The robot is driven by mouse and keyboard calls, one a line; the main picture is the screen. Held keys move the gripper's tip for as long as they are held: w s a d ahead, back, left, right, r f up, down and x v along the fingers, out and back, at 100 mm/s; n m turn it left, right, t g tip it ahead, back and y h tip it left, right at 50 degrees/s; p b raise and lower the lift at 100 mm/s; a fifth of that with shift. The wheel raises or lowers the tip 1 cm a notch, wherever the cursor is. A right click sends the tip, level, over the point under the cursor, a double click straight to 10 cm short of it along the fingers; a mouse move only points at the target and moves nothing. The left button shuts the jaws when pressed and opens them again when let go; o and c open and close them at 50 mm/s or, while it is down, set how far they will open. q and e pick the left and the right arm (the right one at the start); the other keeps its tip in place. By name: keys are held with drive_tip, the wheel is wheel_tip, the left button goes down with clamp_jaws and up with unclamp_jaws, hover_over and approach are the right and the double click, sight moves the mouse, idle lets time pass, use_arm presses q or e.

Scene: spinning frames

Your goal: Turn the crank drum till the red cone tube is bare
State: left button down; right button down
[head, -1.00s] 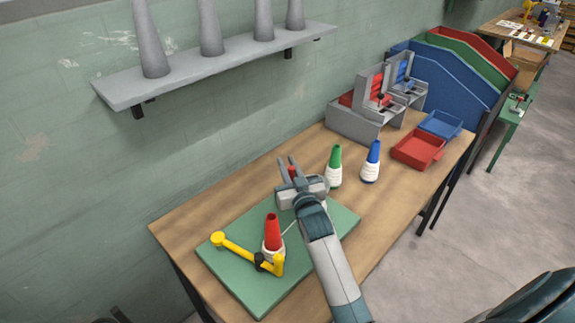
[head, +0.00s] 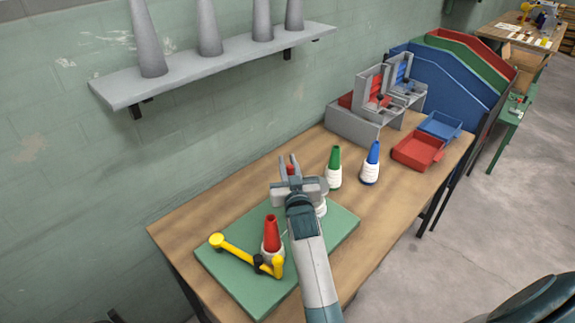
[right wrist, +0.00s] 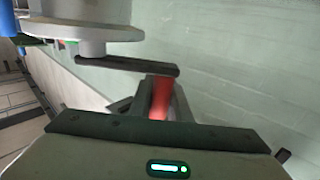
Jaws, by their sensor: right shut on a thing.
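The red cone tube (head: 271,234) stands upright on the green board (head: 235,285). White yarn wraps its lower part; its upper part is bare red. The pale crank drum (head: 321,208) is mostly hidden behind my right gripper (head: 290,166) in the head view. In the right wrist view the drum (right wrist: 82,30) shows as a grey flanged body with a dark crank arm (right wrist: 125,66). My right gripper (right wrist: 157,103) is shut on the red crank handle (right wrist: 160,97). My left gripper is not in view.
A yellow bar (head: 240,253) lies low beside the red cone. Green (head: 335,165) and blue (head: 371,163) cones stand to the right, with red (head: 418,150) and blue (head: 440,125) trays beyond. A grey shelf (head: 200,70) is on the wall.

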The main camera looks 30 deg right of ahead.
drive_tip(key=shift+r, duration=0.1)
drive_tip(key=c, duration=1.7)
unclamp_jaws()
drive_tip(key=shift+o, duration=0.2)
drive_tip(key=shift+r+b, duration=0.3)
drive_tip(key=shift+r, duration=0.3)
drive_tip(key=s+d+r+b, duration=0.3)
drive_tip(key=s+d+r, duration=0.3)
drive_tip(key=s+r, duration=0.3)
drive_tip(key=shift+s+d+r, duration=0.25)
drive_tip(key=shift+s+r, duration=0.15)
